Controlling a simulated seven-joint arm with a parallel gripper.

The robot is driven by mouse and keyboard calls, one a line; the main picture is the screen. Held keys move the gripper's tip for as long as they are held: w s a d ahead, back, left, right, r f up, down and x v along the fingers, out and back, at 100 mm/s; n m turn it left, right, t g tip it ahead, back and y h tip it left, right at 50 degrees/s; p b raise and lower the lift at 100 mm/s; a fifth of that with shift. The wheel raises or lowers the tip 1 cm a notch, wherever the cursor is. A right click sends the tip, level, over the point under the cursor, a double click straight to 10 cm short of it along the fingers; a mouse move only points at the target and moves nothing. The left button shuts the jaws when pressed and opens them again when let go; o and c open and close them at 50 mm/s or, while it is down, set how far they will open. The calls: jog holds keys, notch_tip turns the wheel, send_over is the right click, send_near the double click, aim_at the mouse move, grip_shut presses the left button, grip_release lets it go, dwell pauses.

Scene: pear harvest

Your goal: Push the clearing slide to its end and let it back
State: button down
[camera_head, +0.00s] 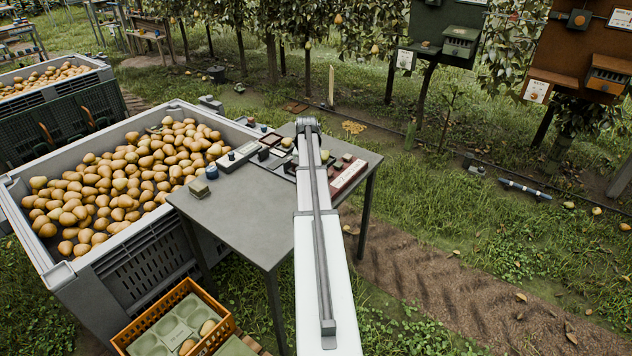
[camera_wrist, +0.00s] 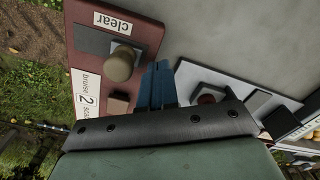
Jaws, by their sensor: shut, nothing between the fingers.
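The clearing slide's round tan knob (camera_wrist: 122,64) sits on a dark plate on a maroon panel (camera_wrist: 150,30), beside a white "clear" label (camera_wrist: 113,22) in the wrist view. The knob is toward the right part of the dark plate. My gripper (camera_wrist: 160,72) shows its blue fingers close together, with nothing between them. The fingers are just right of the knob in the picture; I cannot tell whether they touch it. In the head view the maroon panel (camera_head: 349,177) lies on the grey table, and my arm hides the gripper.
A "bruise 2 scan" label (camera_wrist: 88,94) and a small brown block (camera_wrist: 118,103) share the panel. In the head view, the grey table (camera_head: 235,215) has a bare front left; a pear bin (camera_head: 120,255) stands left.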

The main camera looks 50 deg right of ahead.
jog(key=shift+s, duration=2.05)
dwell(1.3)
jog(key=shift+w, duration=0.2)
dwell(0.8)
jog(key=shift+w, duration=2.15)
jog(key=shift+w, duration=0.2)
jog(key=shift+r, duration=0.15)
notch_tip(320, 180, up, 8)
dwell(0.4)
dwell(0.4)
